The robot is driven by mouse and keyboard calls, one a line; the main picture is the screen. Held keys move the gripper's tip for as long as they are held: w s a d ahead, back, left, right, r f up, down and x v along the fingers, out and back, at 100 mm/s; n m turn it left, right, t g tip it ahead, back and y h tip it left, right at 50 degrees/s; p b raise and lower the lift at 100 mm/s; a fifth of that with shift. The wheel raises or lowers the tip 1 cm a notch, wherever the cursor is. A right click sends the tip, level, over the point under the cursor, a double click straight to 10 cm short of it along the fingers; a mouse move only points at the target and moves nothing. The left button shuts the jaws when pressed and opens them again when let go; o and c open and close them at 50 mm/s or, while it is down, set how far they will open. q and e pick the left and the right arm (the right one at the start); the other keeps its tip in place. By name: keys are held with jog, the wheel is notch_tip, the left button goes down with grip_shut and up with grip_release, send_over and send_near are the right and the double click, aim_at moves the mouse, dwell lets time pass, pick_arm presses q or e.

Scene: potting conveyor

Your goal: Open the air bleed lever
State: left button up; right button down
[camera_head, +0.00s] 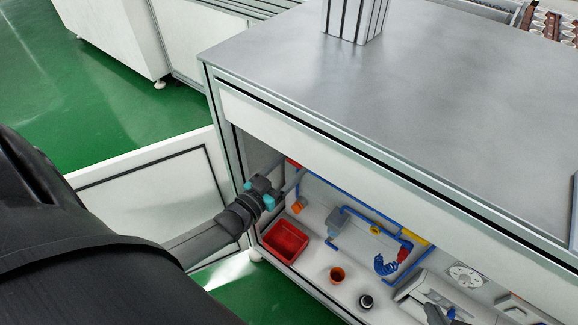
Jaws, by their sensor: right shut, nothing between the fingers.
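I cannot tell which part is the air bleed lever.
An open white door (150,190) is at the left. The front panel (330,150) overhangs the opening. Green floor is clear at upper left.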

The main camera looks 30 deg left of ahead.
pick_arm(q)
jog(key=c, duration=0.5)
jog(key=shift+c, duration=0.2)
